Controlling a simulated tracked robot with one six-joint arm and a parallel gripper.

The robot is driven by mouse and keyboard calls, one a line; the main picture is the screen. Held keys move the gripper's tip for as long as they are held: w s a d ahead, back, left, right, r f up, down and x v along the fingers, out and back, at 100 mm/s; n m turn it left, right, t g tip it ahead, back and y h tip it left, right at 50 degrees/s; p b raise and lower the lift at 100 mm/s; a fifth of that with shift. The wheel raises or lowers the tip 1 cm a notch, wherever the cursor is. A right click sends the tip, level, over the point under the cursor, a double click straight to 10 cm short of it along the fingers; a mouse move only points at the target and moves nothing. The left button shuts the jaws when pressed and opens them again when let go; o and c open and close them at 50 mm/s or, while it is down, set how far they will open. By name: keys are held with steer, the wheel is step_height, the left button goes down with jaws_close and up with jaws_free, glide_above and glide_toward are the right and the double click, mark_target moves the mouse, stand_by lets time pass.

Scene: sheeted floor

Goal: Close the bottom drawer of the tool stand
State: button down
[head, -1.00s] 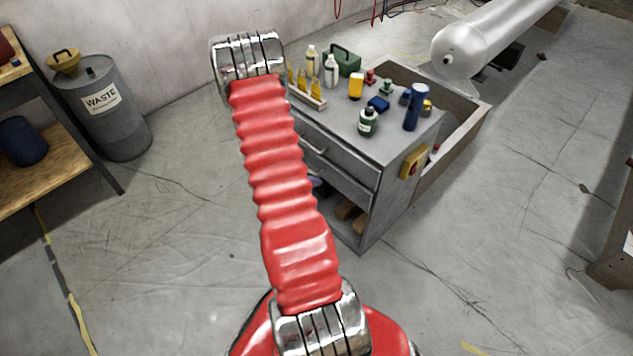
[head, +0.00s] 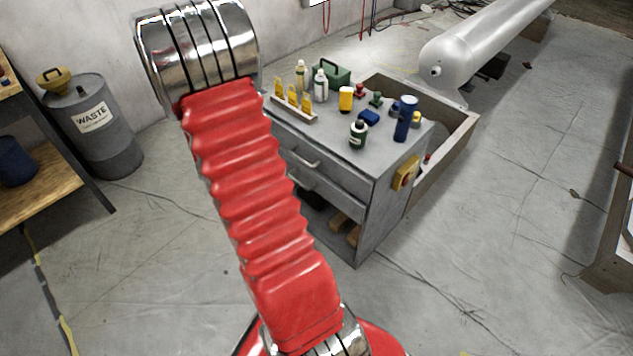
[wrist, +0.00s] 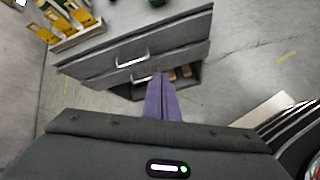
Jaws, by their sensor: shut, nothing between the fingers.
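The grey tool stand (head: 395,205) is right of my red arm in the head view. Its upper drawer (head: 325,166) and bottom drawer (head: 335,197) have bar handles; my arm hides their left ends. In the wrist view the upper drawer (wrist: 180,45) and bottom drawer (wrist: 192,60) lie one below the other, with a dark open shelf under them. I cannot tell how far the bottom drawer stands out. My gripper (wrist: 160,76) has its purple fingers together and empty. Their tips overlap the bottom drawer's front, right of its handle; contact is unclear. The head view does not show the gripper.
Bottles, a blue cylinder (head: 406,119) and a yellow-handled tool rack (head: 294,106) stand on top. A grey waste drum (head: 98,140) and a wooden shelf (head: 45,190) are at left. An open-topped box (head: 452,150) adjoins the stand's back. The floor in front is clear.

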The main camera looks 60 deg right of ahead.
steer(key=w+a+r+m+t, duration=0.15)
steer(key=a+r+m, duration=0.25)
steer(key=a+r, duration=0.55)
steer(key=s+a+r+m+t+y, duration=0.1)
steer(key=a+r, duration=0.4)
steer(key=a, duration=0.5)
steer(key=s+a+r+m+t+y, duration=0.2)
steer(key=a+r+y, duration=0.3)
steer(key=a, duration=0.6)
steer(key=s+a+r+m+t+y, duration=0.2)
steer(key=a+r, duration=0.3)
steer(key=a, duration=0.6)
steer(key=shift+s+t+y, duration=0.3)
steer(key=shift+t+y, duration=0.1)
steer(key=shift+t, duration=0.35)
steer(key=shift+r, duration=0.1)
